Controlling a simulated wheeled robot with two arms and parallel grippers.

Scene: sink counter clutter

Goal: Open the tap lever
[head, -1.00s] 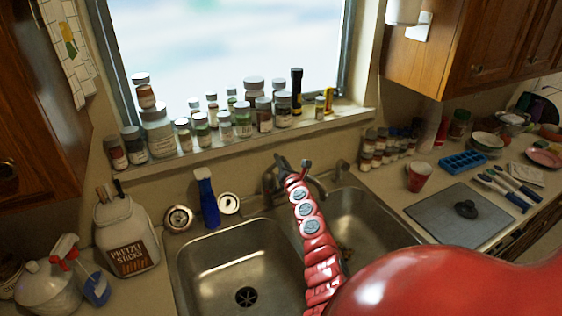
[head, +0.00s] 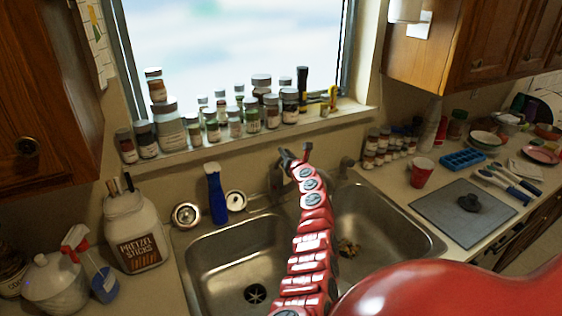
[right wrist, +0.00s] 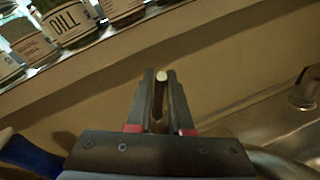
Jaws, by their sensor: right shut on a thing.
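The metal tap (head: 276,177) stands at the back of the double sink, partly hidden behind my red right arm. My right gripper (head: 287,154) is at the tap's top. In the right wrist view, its two dark fingers (right wrist: 160,78) are close together around a thin piece with a pale round end, the tap lever (right wrist: 161,76). Most of the lever is hidden between the fingers. The tap's curved spout (right wrist: 272,162) shows at the lower right of that view. My left gripper is not in view.
Jars and bottles line the window sill (head: 190,150) just behind the tap. A blue bottle (head: 216,195) stands left of the tap, and a pretzel jar (head: 133,235) further left. A red cup (head: 421,172) and a grey board (head: 450,222) are on the right counter.

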